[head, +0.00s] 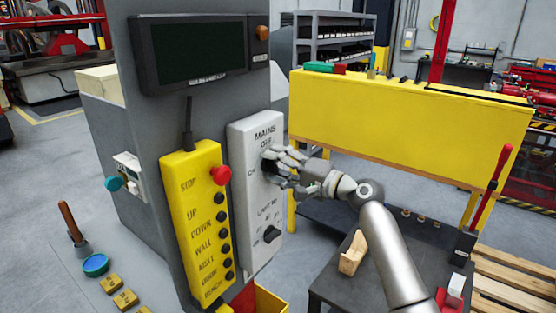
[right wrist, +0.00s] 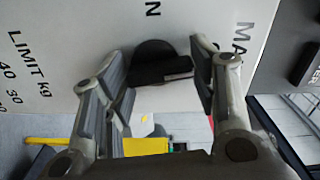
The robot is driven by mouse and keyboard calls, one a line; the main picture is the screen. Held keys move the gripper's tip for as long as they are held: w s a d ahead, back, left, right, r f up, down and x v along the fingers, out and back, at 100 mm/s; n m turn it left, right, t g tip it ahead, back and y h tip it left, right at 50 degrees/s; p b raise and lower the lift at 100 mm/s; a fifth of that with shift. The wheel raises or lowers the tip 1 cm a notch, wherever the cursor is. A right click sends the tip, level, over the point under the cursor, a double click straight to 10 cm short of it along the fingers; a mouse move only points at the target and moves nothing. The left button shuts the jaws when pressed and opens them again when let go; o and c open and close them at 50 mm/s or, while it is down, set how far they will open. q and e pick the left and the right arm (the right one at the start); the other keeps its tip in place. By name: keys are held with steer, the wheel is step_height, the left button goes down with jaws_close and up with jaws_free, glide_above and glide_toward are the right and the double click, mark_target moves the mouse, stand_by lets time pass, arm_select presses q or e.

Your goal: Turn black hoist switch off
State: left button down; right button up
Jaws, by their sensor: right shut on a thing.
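The white panel (head: 240,143) is marked MAINS, with OFF at the top and ON at the left. My right gripper (head: 271,170) is at the black mains switch, which its fingers mostly hide in the head view. In the right wrist view the black switch (right wrist: 155,62) lies between the fingers of my right gripper (right wrist: 163,88), which is shut on it. I cannot tell exactly which mark the switch points to. A second black knob (head: 271,234) is lower on the panel, under LIMIT KG. My left gripper is not in view.
A yellow pendant (head: 182,187) with a red stop button (head: 220,175) and several black buttons stands left of the panel. A dark screen (head: 190,52) is above. A dark table (head: 325,285) with a wooden block (head: 352,255) is at the lower right.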

steer(key=shift+m+p, duration=0.3)
steer(key=shift+m, duration=0.3)
steer(key=o, duration=1)
steer(key=v, duration=1.2)
steer(key=shift+w+f+m, duration=0.1)
steer(key=shift+f+m, duration=0.05)
steer(key=shift+m, duration=0.15)
